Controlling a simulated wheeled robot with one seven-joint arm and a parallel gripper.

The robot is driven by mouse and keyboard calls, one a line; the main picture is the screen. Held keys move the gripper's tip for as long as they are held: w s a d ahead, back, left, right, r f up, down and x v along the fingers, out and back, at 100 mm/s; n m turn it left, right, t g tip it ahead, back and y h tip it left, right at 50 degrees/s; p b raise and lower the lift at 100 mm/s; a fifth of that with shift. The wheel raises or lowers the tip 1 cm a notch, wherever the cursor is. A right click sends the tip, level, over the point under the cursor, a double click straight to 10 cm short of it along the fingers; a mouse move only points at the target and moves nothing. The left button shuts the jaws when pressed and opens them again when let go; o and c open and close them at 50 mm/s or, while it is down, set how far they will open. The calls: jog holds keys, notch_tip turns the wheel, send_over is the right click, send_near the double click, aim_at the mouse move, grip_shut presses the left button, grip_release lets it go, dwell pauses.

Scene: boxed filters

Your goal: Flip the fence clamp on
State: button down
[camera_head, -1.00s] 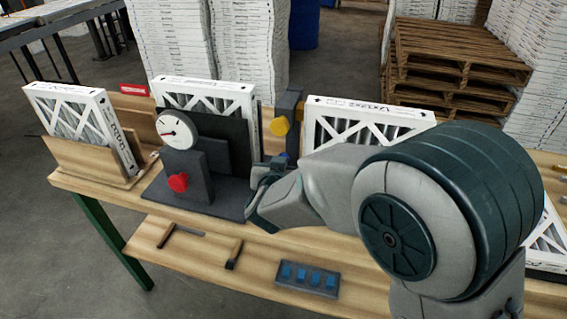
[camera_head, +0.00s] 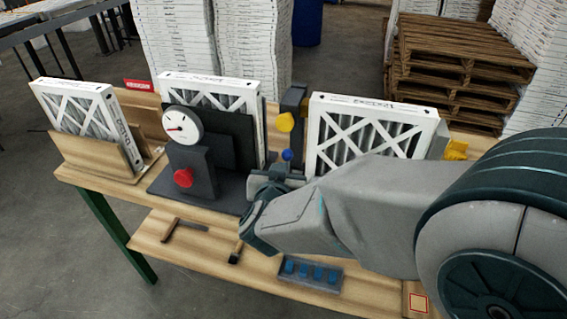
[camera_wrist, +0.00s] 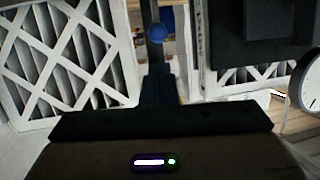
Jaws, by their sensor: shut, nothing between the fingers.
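A dark upright post (camera_head: 293,100) stands at the back of the bench between two framed filters, with a yellow knob (camera_head: 285,122) and a blue ball (camera_head: 288,154) below it. The blue ball shows at upper centre in the wrist view (camera_wrist: 156,33). No part is labelled as the fence clamp, so I cannot tell which it is. My gripper (camera_head: 268,184) is in front of the post, to the right of the gauge stand. It is shut and empty, its fingers (camera_wrist: 160,86) pointing toward the post below the ball. I cannot tell whether it touches anything.
A gauge (camera_head: 182,126) and red knob (camera_head: 183,177) stand left of my gripper. A filter (camera_head: 365,140) stands to the right, another (camera_head: 80,120) in a wooden holder at far left. A yellow part (camera_head: 455,150) is behind my arm. A blue-button panel (camera_head: 310,274) is on the lower shelf.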

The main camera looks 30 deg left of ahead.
jog(key=v, duration=0.5)
jog(key=shift+s+d+r, duration=0.15)
jog(key=shift+s+r, duration=0.05)
jog(key=shift+r, duration=0.2)
jog(key=w+d+r+g, duration=0.15)
jog(key=w+d, duration=0.25)
jog(key=d, duration=0.4)
jog(key=w+d+r+g, duration=0.1)
jog(key=w+d+g, duration=0.25)
jog(key=d, duration=0.45)
jog(key=s+d+f+m+g+h, duration=0.2)
jog(key=s+d, duration=0.3)
jog(key=d, duration=0.8)
jog(key=s+d+f+m+g+h, duration=0.1)
jog(key=s+d+h, duration=0.3)
jog(key=d, duration=0.9)
jog(key=shift+s+d+f+m+g+h, duration=0.2)
jog(key=shift+s+f+m+g+h, duration=0.15)
jog(key=shift+s+m+g, duration=0.45)
jog(key=shift+w+a, duration=0.1)
jog(key=shift+w, duration=0.05)
